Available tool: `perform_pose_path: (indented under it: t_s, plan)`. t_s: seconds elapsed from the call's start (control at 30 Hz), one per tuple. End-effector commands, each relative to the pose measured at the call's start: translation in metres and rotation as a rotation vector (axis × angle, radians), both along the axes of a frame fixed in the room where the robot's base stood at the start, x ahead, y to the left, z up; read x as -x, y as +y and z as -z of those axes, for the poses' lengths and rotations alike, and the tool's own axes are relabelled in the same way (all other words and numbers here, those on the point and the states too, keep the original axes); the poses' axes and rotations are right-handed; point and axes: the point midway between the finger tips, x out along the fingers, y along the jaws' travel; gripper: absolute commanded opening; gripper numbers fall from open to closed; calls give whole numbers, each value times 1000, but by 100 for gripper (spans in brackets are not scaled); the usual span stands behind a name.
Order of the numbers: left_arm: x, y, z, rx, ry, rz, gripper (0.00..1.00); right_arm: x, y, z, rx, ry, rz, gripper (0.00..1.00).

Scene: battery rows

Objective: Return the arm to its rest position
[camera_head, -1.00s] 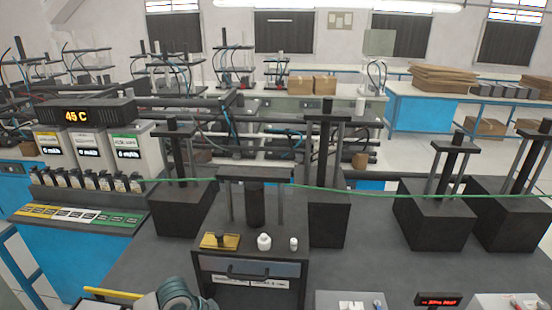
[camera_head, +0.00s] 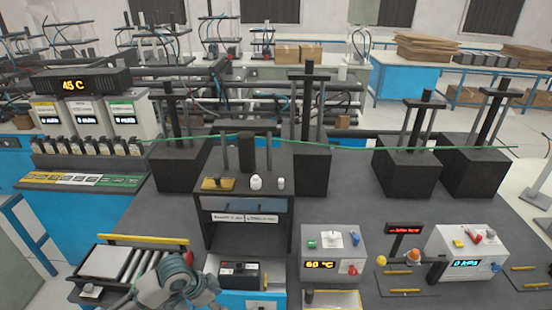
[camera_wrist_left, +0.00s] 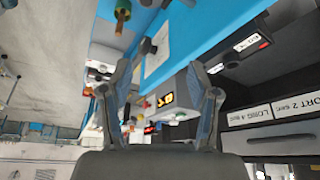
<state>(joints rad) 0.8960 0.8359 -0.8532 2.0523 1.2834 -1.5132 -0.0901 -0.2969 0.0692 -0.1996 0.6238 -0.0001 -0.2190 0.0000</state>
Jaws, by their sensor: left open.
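My left gripper (camera_wrist_left: 163,85) shows in the left wrist view with its two fingers spread apart. Nothing is between the fingertips, and the gripper is empty. A grey-green part of my arm (camera_head: 172,284) enters at the bottom of the head view, in front of the roller conveyor (camera_head: 128,265). The fingers cannot be made out there. My right gripper is in neither current view.
A drawer unit (camera_head: 245,204) stands centre, with a dark box (camera_head: 240,274) in front. A 60 °C control box (camera_head: 333,252) and a white display box (camera_head: 468,253) are at right. Several black presses stand behind, crossed by a green cable (camera_head: 330,148). Dark table lies bare between.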

Motion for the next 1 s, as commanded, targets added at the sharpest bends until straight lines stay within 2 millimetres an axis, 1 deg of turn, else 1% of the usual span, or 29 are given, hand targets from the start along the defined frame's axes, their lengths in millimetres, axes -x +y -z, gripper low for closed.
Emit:
perform_pose_path:
  t_s: [0.03,0.17,0.37,0.47,0.57,0.6,0.67,0.77,0.9,1.0]
  plan:
    - [3,-5,7,6,1,5,61,1,-1,0,0,1,0,40]
    - [11,-17,23,20,-9,6,61,2,-4,0,5,3,-2,40]
    - [30,-41,53,60,-30,-14,61,2,-10,0,12,4,-4,40]
    - [43,-53,71,90,-40,-50,61,3,-11,0,14,5,-4,40]
    - [61,-64,93,127,-45,-126,61,5,-11,0,14,8,-5,40]
    - [70,-65,103,143,-44,-173,61,6,-11,0,14,9,-5,40]
    - [84,-64,117,157,-42,-256,61,6,-11,0,14,10,-5,40]
    - [107,-50,137,155,-32,-406,61,6,-11,0,14,9,-5,40]
    - [138,-24,161,113,-7,-586,61,6,-11,0,13,10,-4,40]
    - [160,-4,174,70,13,-691,61,6,-10,0,13,10,-4,40]
